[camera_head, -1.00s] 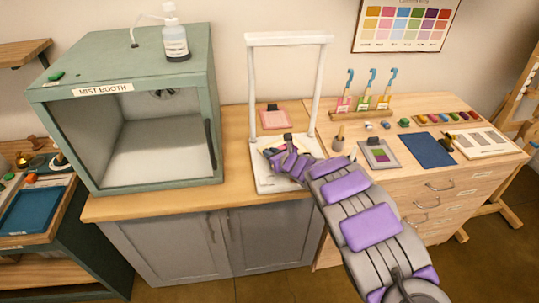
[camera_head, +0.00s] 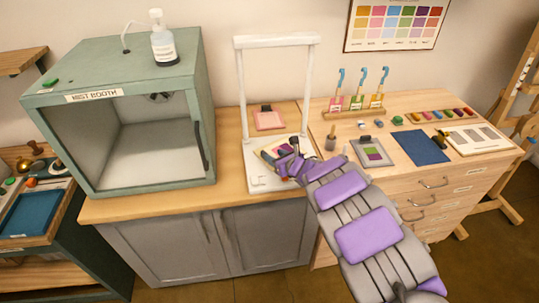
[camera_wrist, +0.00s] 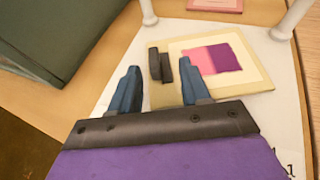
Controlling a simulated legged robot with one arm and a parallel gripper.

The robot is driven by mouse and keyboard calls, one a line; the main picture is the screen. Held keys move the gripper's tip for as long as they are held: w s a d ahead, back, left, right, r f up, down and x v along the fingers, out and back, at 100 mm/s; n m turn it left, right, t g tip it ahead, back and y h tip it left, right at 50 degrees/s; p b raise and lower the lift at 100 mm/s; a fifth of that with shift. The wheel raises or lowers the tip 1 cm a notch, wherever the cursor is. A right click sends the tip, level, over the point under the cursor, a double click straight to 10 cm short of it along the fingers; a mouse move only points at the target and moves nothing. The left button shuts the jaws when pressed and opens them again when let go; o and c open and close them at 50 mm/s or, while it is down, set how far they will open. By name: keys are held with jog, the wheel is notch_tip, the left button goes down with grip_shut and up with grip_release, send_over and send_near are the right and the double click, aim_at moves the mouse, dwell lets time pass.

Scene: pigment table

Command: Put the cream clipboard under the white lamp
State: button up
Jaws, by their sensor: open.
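The cream clipboard (camera_wrist: 250,80) lies on the white base of the lamp, with a pink and purple card on it and a dark clip at its left end in the wrist view. In the head view, the clipboard (camera_head: 278,146) is partly hidden by my gripper (camera_head: 270,160). The white lamp (camera_head: 277,41) is an upright frame with a top bar and two posts over a flat base. In the wrist view, my gripper (camera_wrist: 159,68) is open. Its two fingers appear on either side of the dark clip; whether they touch it I cannot tell.
The green mist booth (camera_head: 125,75) stands close on the left, with a bottle (camera_head: 163,45) on top. A pink clipboard (camera_head: 269,119) lies behind the lamp. A grey clipboard (camera_head: 371,152) and a blue sheet (camera_head: 420,147) lie on the right-hand table.

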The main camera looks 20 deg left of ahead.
jog(key=shift+s+d+r, duration=0.25)
jog(key=shift+s+d, duration=0.15)
jog(key=shift+s, duration=0.05)
jog(key=shift+s+d+r, duration=0.2)
jog(key=shift+s+r, duration=0.15)
jog(key=shift+s, duration=0.35)
jog(key=shift+s+d+r+p, duration=0.2)
jog(key=shift+s+d+p, duration=0.15)
jog(key=shift+s, duration=0.2)
jog(key=d, duration=0.2)
jog(key=s+d+r, duration=0.1)
jog(key=shift+d, duration=0.15)
jog(key=shift+w, duration=0.1)
